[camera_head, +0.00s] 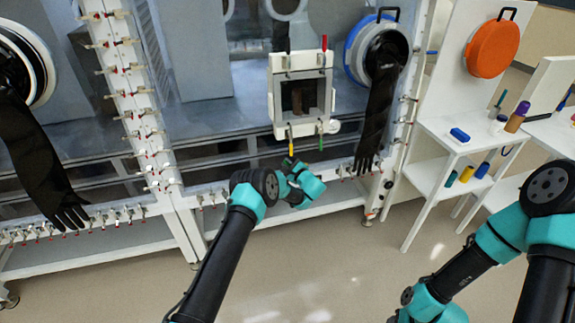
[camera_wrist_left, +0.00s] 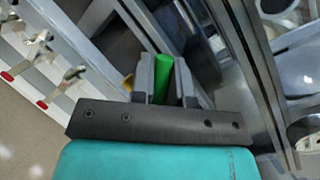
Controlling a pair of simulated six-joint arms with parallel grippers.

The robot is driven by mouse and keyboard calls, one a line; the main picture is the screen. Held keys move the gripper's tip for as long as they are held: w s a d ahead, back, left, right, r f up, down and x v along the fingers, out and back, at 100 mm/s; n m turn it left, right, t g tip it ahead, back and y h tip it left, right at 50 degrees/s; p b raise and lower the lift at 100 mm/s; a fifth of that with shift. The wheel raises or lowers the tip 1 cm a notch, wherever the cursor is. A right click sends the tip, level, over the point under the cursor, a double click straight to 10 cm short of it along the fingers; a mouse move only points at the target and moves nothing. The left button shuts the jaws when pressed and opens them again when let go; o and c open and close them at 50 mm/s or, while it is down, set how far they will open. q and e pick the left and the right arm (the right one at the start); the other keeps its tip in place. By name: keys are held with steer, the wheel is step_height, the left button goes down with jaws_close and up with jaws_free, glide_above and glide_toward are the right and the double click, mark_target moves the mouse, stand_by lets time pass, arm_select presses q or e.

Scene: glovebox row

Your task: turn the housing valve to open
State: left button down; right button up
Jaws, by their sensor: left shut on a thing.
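The white square filter housing (camera_head: 300,90) is on the glovebox front in the head view. My right gripper is out of view.
A black glove (camera_head: 377,115) hangs right of the housing, another (camera_head: 40,165) at far left. A white side table (camera_head: 450,140) with several bottles stands at right. The floor in front is clear.

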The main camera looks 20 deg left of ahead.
arm_select(q)
steer(key=shift+s+a+f+n+g, duration=0.25)
steer(key=shift+a+f+n+g, duration=0.1)
steer(key=shift+n, duration=0.55)
steer(key=shift+s+a+f+n+g+h, duration=0.15)
steer(key=shift+f+n+h, duration=0.2)
steer(key=shift+n, duration=0.25)
steer(key=shift+s+a+f+n+g+h, duration=0.1)
steer(key=shift+f+n+h, duration=0.2)
steer(key=shift+n, duration=0.3)
steer(key=c, duration=1.1)
jaws_free()
steer(key=shift+s+d, duration=0.1)
